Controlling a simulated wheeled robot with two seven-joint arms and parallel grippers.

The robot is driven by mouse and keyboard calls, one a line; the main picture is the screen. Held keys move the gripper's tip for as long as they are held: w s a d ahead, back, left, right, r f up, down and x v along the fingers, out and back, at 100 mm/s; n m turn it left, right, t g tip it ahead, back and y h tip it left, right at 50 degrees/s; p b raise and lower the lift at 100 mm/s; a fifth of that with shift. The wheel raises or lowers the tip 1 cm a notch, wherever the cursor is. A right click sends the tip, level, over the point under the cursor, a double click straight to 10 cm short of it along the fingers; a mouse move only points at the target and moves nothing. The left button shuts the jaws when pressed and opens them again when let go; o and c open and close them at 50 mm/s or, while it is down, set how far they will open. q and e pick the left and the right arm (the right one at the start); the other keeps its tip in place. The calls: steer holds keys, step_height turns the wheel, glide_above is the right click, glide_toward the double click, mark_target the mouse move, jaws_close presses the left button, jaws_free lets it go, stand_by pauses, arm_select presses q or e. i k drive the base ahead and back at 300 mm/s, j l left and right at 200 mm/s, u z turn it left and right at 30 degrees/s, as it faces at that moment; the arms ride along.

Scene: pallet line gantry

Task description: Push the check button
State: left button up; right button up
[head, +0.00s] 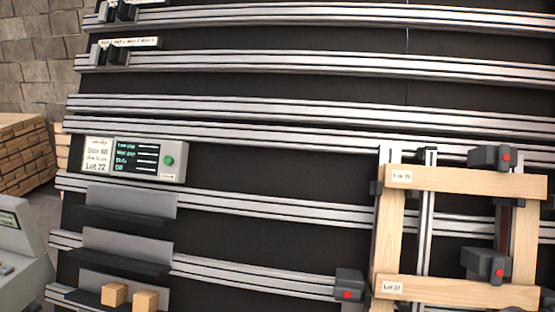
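The check button (169,160) is a small round green button on the right side of a grey control box (178,148) at the left of the panel. A small label sits just below the button; its text is too small to read surely. The box has a dark screen (136,158) with several lines of text and bars. A white card (98,155) reading "Lot 22" is at its left. Neither of my grippers is in the head view, and nothing covers the button.
Metal rails (300,58) cross the dark panel. A wooden frame (450,180) with red-buttoned clamps (490,157) is mounted at right. Grey shelves (130,202) are below the box, the lowest with wooden blocks (114,295). A grey console (18,255) and stacked wood (25,150) stand left.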

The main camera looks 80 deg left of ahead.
mark_target(168, 161)
steer(key=u, duration=3.6)
